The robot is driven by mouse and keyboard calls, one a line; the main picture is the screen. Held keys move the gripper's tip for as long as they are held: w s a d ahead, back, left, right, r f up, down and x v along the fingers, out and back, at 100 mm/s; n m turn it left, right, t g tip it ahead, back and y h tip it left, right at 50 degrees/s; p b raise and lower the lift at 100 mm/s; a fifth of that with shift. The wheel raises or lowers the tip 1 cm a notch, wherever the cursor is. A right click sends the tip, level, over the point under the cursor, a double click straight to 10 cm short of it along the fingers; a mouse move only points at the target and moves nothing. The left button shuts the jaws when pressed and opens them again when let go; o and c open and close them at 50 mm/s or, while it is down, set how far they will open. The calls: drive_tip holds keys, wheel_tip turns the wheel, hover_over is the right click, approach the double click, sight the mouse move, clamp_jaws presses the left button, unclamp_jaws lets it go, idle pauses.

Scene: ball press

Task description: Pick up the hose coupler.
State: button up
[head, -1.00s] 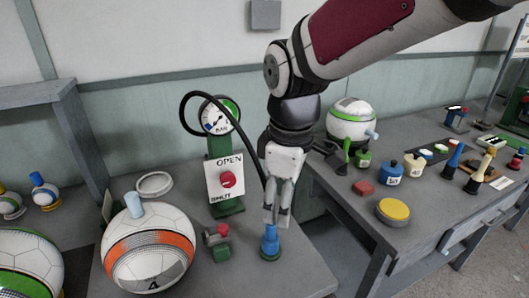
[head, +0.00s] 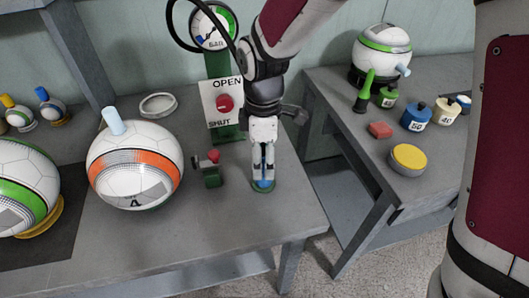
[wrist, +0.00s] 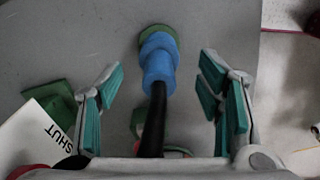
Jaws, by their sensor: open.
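The hose coupler (wrist: 160,62) is blue, with a black hose running from it toward my wrist. It stands on a round green base (wrist: 157,33). In the head view the coupler (head: 264,184) is partly hidden behind my fingers, near the front right of the table. My gripper (head: 263,180) points down over it. In the wrist view my gripper (wrist: 162,68) is open, with one teal-padded finger on each side of the coupler and gaps on both sides.
A green valve with a red knob (head: 213,157) stands just left of the coupler. Behind are the gauge post (head: 220,65) and its OPEN/SHUT sign. A ball with an orange band (head: 135,170) sits further left. The table's right edge is close.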

sight(264, 172)
drive_tip(key=shift+f, duration=3)
drive_tip(key=shift+c, duration=0.2)
drive_tip(key=c, duration=1.2)
